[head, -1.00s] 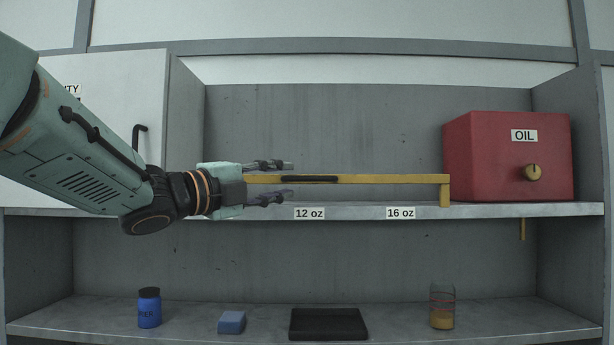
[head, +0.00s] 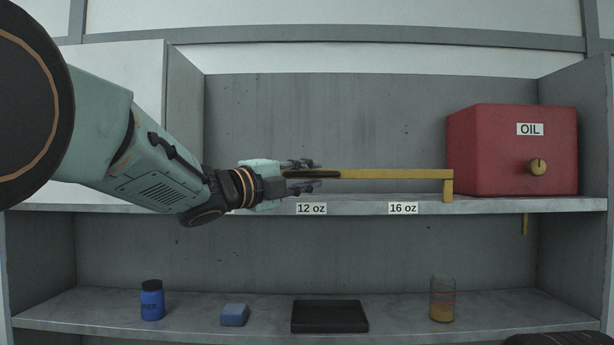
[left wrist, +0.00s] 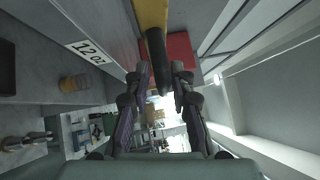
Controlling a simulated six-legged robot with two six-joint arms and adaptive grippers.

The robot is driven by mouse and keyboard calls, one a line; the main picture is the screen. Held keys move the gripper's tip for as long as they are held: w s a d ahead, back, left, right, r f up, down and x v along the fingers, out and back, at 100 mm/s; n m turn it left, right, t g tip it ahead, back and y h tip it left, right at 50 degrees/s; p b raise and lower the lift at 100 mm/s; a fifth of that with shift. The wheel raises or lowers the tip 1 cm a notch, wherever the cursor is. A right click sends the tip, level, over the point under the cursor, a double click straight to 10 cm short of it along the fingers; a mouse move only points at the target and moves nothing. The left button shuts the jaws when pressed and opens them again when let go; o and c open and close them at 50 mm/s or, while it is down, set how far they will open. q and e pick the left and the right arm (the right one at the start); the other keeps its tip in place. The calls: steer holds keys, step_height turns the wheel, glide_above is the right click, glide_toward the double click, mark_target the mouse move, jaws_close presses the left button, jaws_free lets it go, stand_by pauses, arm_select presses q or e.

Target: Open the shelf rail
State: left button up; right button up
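The yellow shelf rail (head: 400,174) runs along the front of the upper shelf, and its right post stands on the shelf edge. Its dark grip (head: 318,174) is on the left part of the bar. My left gripper (head: 316,174) is at this grip, with its two fingers apart, one above and one below it. In the left wrist view the yellow rail (left wrist: 151,14) and the dark grip (left wrist: 157,58) reach in between the open fingertips (left wrist: 159,78). I cannot see a finger pressing on the grip. My right gripper is out of view.
A red oil box (head: 490,150) stands on the upper shelf at right. Labels "12 oz" (head: 311,209) and "16 oz" (head: 403,209) are on the shelf edge. Below stand a blue bottle (head: 152,302), a blue block (head: 234,316), a black tray (head: 330,317) and a jar (head: 442,301).

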arm_select(q)
steer(key=shift+a, duration=0.1)
steer(key=shift+c, duration=0.6)
steer(key=shift+s+r, duration=0.15)
steer(key=shift+s, duration=0.15)
jaws_close()
steer(key=shift+w, duration=0.1)
